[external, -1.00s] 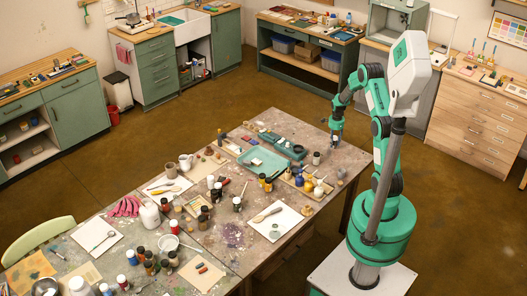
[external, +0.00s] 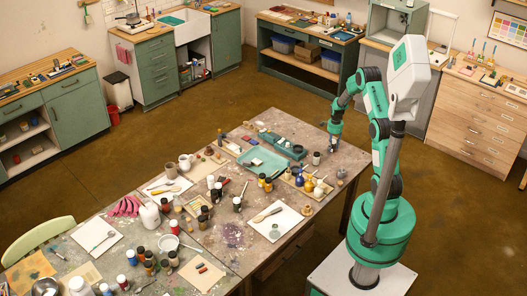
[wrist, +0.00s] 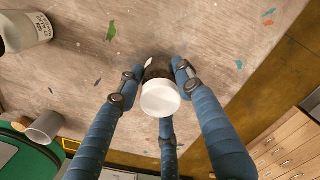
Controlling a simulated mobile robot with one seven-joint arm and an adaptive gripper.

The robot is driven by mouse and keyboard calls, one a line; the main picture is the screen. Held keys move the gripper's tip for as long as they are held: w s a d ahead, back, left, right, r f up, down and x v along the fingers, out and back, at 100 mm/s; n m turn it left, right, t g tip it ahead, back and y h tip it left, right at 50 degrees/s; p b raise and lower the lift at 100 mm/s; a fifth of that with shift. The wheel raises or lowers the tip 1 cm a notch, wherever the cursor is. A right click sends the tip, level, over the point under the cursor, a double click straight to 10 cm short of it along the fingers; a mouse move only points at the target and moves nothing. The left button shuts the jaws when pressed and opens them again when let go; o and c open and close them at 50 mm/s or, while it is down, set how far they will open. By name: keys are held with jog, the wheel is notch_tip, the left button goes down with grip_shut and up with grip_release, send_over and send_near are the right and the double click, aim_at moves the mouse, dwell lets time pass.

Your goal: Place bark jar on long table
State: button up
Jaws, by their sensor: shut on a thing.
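A jar with a white lid (wrist: 160,98) and dark contents, which I take for the bark jar, is between the blue fingers of my gripper (wrist: 160,75) in the wrist view. My gripper is shut on it. The long table (external: 305,128) is paint-spotted, and its surface (wrist: 85,75) lies below the jar in the wrist view. In the external view my gripper (external: 335,146) is low at the table's far right end. The jar is not clear there, and I cannot tell whether its base touches the table.
In the wrist view, a labelled jar (wrist: 25,30) and a grey cup (wrist: 44,128) are at the left. The table edge is close at the right. In the external view, a green tray (external: 262,162), a dark cup (external: 316,158) and several bottles stand near my gripper.

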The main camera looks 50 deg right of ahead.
jog(key=shift+f, duration=0.1)
jog(key=o, duration=1.3)
notch_tip(320, 180, up, 12)
jog(key=p, duration=0.3)
jog(key=shift+r, duration=0.2)
